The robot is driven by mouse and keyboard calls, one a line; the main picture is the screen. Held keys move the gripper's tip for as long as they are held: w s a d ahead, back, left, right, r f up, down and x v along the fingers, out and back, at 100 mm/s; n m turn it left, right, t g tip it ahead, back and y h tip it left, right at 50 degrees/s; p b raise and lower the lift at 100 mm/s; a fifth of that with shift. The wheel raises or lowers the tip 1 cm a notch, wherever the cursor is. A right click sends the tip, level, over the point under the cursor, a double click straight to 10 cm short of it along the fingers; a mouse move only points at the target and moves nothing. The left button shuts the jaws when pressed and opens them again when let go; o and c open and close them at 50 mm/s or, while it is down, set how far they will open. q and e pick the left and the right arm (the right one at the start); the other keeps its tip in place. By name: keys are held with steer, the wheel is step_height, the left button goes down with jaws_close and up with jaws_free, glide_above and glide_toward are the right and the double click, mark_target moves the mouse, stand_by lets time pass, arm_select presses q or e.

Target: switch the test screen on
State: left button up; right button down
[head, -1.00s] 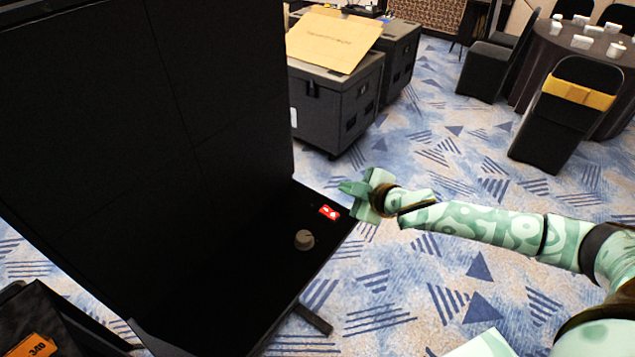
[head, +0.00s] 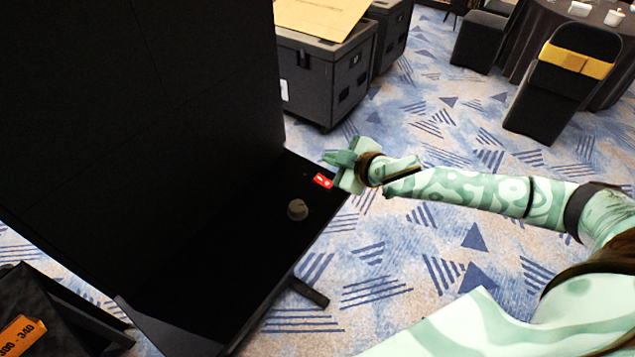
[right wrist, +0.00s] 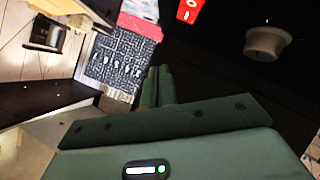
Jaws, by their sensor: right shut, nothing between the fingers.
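The test screen (head: 190,80) is a tall black panel on the left of the head view, and its face is dark. A black ledge (head: 255,245) at its foot carries a red rocker switch (head: 322,181) and a grey round knob (head: 297,209). The switch also shows at the top of the right wrist view (right wrist: 190,10), with white marks on it, and the knob is to its right (right wrist: 267,42). My right gripper (head: 328,157) is shut and empty, just behind the switch, seemingly apart from it. My left gripper is out of view.
Dark flight cases (head: 325,75) with a cardboard sheet on top stand behind the ledge. A chair with a yellow band (head: 560,85) and a round table stand at the upper right. A dark case with an orange label (head: 20,335) is at the lower left.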

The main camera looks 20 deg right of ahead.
mark_target(324, 183)
steer(key=f+b, duration=0.1)
steer(key=f, duration=0.1)
steer(key=w+f+b, duration=0.1)
steer(key=b, duration=0.1)
steer(key=shift+a+f, duration=0.2)
steer(key=shift+f, duration=0.2)
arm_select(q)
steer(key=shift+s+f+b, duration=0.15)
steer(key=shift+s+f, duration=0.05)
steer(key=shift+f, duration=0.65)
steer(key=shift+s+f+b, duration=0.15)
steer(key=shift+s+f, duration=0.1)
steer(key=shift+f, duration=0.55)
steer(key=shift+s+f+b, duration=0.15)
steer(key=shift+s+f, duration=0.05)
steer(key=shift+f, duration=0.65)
arm_select(e)
steer(key=shift+w+a+f, duration=0.1)
steer(key=shift+w+f, duration=0.05)
steer(key=shift+f, duration=0.3)
steer(key=shift+w+a+f, duration=0.1)
steer(key=shift+w+f, duration=0.05)
steer(key=shift+f, duration=0.25)
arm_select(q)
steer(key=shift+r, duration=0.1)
arm_select(e)
steer(key=shift+w+f, duration=0.1)
steer(key=shift+f, duration=0.25)
